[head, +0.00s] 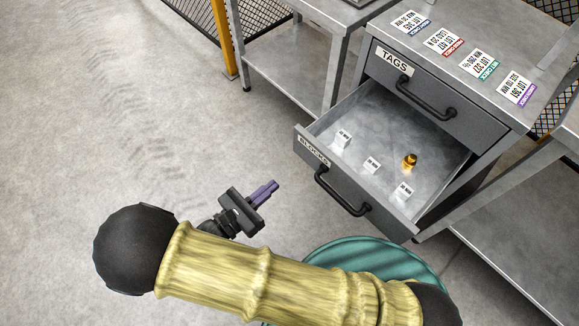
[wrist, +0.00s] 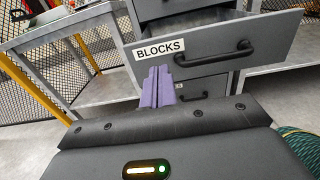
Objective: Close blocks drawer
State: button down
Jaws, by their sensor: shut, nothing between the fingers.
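The blocks drawer (head: 330,180) is pulled well out of the grey cabinet, below the tags drawer (head: 430,85). Its front carries a BLOCKS label and a dark bar handle (head: 342,191). Inside lie several small white blocks and a brass-coloured piece (head: 409,161). My gripper (head: 272,187), with purple fingers, is shut and empty, to the left of the drawer front and apart from it in the head view. In the wrist view the drawer front (wrist: 215,48) fills the upper middle, with the fingers (wrist: 158,75) appearing below the BLOCKS label and the handle (wrist: 214,58) to their right.
Several labelled tags (head: 443,42) lie on the cabinet top. A metal table (head: 290,60) stands left of the cabinet, and another bench (head: 530,220) at right. A teal round thing (head: 390,255) is below the drawer, partly behind my arm. The floor at left is clear.

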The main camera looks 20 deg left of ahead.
aim_at(318, 149)
jog(key=b+x, duration=0.1)
jog(key=x, duration=1.1)
jog(key=shift+w+d+b, duration=0.15)
jog(key=shift+w+b, duration=0.05)
jog(key=shift+b, duration=0.2)
jog(key=shift+w+d+r, duration=0.1)
jog(key=shift+w+d, duration=0.15)
jog(key=shift+w, duration=0.4)
jog(key=shift+w, duration=0.1)
